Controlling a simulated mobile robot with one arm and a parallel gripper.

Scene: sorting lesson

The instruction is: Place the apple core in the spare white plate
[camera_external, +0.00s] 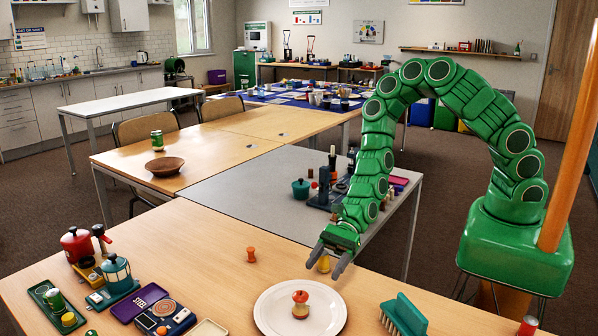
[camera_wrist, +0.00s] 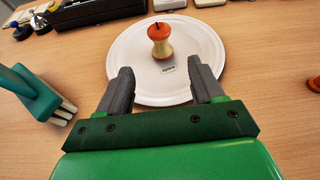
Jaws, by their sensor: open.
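The apple core (camera_external: 300,304), red at top and bottom with a pale waist, stands upright on a round white plate (camera_external: 268,312). The wrist view shows the apple core (camera_wrist: 160,42) toward the far side of the white plate (camera_wrist: 130,60), with a small label too small to read surely. My gripper (camera_external: 329,264) is open above the table, beyond the plate in the external view. In the wrist view my gripper (camera_wrist: 160,72) has its fingers apart, apple core ahead between their lines and not touched. A small yellow patch shows by the fingers in the external view.
A teal brush (camera_external: 403,315) lies right of the plate; it also shows in the wrist view (camera_wrist: 30,92). A small orange spool-like piece (camera_external: 251,254) stands behind the plate. Pots, trays and a purple case (camera_external: 138,301) crowd the left. The table's middle is mostly clear.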

